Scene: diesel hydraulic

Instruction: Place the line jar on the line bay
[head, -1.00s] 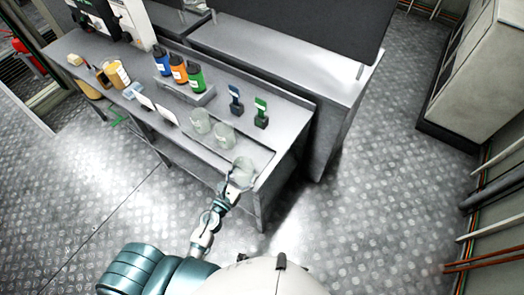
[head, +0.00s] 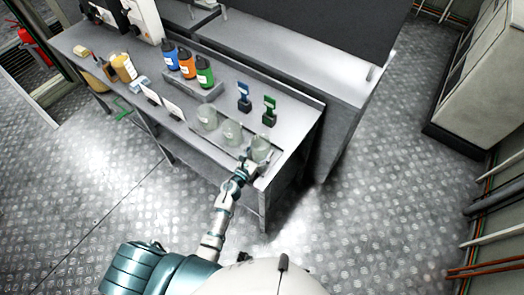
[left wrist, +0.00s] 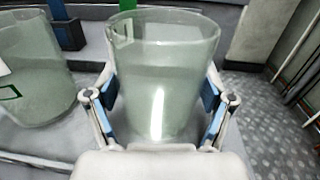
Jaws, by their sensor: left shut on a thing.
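A clear, wide-mouthed glass jar (head: 260,150) is at the near right end of the bench. My left gripper (head: 249,165) is closed around it; in the left wrist view its blue-padded fingers (left wrist: 160,103) press both sides of the jar (left wrist: 165,75). The jar looks empty and close to upright. Two similar jars, one at the left (head: 207,116) and one in the middle (head: 232,131), stand in a row with it on a shallow dark-edged tray. I cannot tell whether the held jar touches the surface. No label marks the line bay. My right gripper is not in view.
A blue stand (head: 244,97) and a green stand (head: 269,111) are behind the jars. Blue, orange and green bottles (head: 186,63) sit in a rack (head: 200,90) further left. White cards (head: 173,109) stand near the front edge. Open floor lies right of the bench.

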